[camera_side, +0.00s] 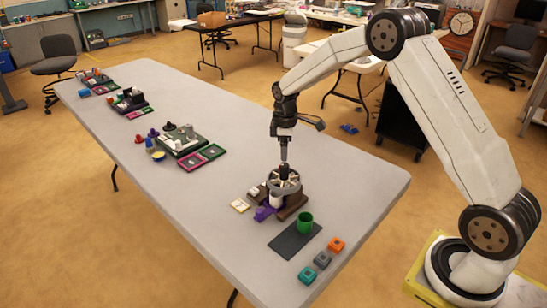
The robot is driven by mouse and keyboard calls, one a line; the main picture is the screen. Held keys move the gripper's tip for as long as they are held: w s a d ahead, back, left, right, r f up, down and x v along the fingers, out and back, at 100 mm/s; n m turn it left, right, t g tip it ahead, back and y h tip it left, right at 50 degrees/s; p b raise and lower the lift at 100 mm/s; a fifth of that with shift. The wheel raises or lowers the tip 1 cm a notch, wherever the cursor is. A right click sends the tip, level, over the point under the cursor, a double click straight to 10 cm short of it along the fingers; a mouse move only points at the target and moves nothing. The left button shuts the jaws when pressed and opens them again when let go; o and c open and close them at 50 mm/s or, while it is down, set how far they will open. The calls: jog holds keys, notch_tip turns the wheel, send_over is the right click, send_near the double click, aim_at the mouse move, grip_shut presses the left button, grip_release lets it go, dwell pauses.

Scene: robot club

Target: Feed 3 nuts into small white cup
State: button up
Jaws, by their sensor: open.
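My gripper (284,158) points straight down over a round grey-and-dark device (284,186) on a brown base near the table's right end. Its fingers are small here and look empty. A dark upright part of the device is just below the fingertips; I cannot tell whether they touch it. A small white cup (277,201) stands against the device's front. Three nut-like blocks with holes lie in a row near the front edge: orange (336,245), grey (322,260) and teal (307,275). I cannot see inside the cup.
A green cup (305,222) stands on a dark mat (288,243) between the device and the blocks. More sets of parts (185,140) stand farther along the table (350,185). The table's right side is clear.

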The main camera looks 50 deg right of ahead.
aim_at(284, 165)
jog(key=shift+f, duration=3.05)
grip_shut()
